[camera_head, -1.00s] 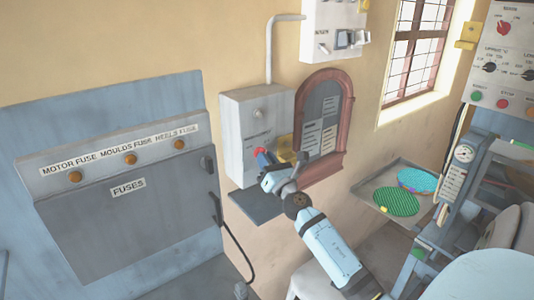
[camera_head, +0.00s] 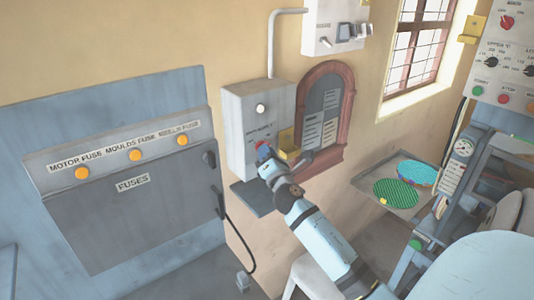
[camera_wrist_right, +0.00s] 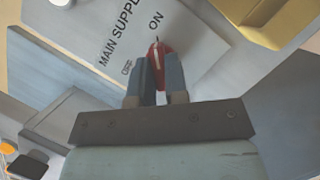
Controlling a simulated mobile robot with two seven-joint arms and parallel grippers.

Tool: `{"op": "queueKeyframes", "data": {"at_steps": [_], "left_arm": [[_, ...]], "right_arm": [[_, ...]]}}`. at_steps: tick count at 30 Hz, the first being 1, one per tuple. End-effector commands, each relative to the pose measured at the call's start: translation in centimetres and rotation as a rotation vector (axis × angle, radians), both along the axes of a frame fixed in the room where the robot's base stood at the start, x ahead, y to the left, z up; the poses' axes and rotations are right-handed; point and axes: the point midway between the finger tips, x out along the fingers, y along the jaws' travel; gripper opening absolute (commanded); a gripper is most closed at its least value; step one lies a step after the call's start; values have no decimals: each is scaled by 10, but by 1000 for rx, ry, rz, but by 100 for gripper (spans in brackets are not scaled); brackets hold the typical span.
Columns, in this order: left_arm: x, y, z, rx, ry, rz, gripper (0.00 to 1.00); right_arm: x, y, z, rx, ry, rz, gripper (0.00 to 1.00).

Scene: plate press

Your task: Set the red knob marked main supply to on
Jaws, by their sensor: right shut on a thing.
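The red knob (camera_wrist_right: 161,52) is on the grey main supply box (camera_head: 240,118), on the wall in the head view. In the right wrist view, its pale line points up toward the printed word ON. My right gripper (camera_head: 264,152) is at the lower front of the box. Its two blue fingers (camera_wrist_right: 160,75) are shut on the knob, one on each side, and hide part of it. A lamp (camera_head: 260,108) on the box glows white. My left gripper is not in view.
A yellow part (camera_head: 288,146) sits right beside the knob, close to my right gripper. A small grey shelf (camera_head: 252,196) is below the box. An arched frame (camera_head: 347,110) stands to its right. Three orange fuse lamps (camera_head: 136,155) glow on the left panel.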

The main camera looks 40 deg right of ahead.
Motion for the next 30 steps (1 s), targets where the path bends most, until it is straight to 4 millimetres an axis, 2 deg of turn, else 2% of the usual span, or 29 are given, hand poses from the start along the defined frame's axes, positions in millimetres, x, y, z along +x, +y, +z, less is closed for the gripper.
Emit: {"op": "queueKeyframes", "data": {"at_steps": [1, 12, 13, 15, 16, 30], "left_arm": [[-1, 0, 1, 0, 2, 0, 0], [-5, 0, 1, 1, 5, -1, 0], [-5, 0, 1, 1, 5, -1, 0], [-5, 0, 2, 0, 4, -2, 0], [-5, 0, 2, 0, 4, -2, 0], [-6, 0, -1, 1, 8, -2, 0]], "right_arm": [[0, -3, 10, 1, -16, -4, 0], [0, -3, 10, 5, -17, -3, 0], [0, -3, 10, 5, -17, -3, 21], [0, -3, 10, 5, -16, -4, 37], [0, -3, 9, 5, -15, -4, 39], [1, -1, 2, 7, -6, -1, 39]]}}
